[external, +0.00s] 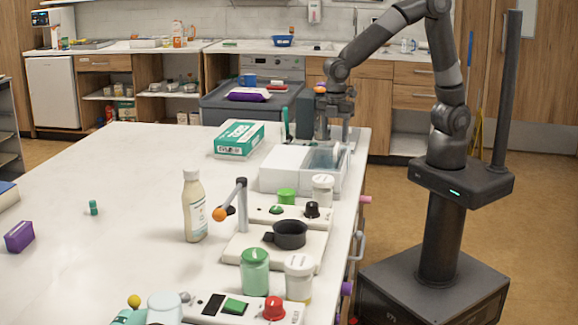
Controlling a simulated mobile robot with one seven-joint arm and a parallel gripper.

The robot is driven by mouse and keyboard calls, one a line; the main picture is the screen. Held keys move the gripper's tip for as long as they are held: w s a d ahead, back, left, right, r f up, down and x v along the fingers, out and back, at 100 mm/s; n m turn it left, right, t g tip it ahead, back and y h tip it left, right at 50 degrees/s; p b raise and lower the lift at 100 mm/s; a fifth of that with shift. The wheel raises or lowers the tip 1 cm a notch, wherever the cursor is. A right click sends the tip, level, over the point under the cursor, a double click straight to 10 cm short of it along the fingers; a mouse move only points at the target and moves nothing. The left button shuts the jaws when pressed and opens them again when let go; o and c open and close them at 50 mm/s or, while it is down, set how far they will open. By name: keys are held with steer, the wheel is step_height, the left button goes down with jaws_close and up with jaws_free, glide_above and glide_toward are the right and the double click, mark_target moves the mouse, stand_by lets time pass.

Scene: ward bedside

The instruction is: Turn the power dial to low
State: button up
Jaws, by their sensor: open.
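Two dials show on the white table. A red dial (273,308) sits on a white panel (207,311) at the front edge of the view, beside a green switch and a black patch. A black dial (312,209) sits on a smaller white panel (264,215) further back. Their markings are too small to read, so I cannot tell which is the power dial. My gripper (337,139) is open, pointing down above the white bin at the table's far right, well behind both dials. Its fingertips are small and partly unclear.
A white bin (276,175) stands below my gripper. A cream bottle (194,206) stands left. The table's left middle is mostly clear.

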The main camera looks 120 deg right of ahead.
steer(key=shift+f, duration=0.85)
steer(key=shift+c, duration=0.3)
steer(key=c, duration=0.9)
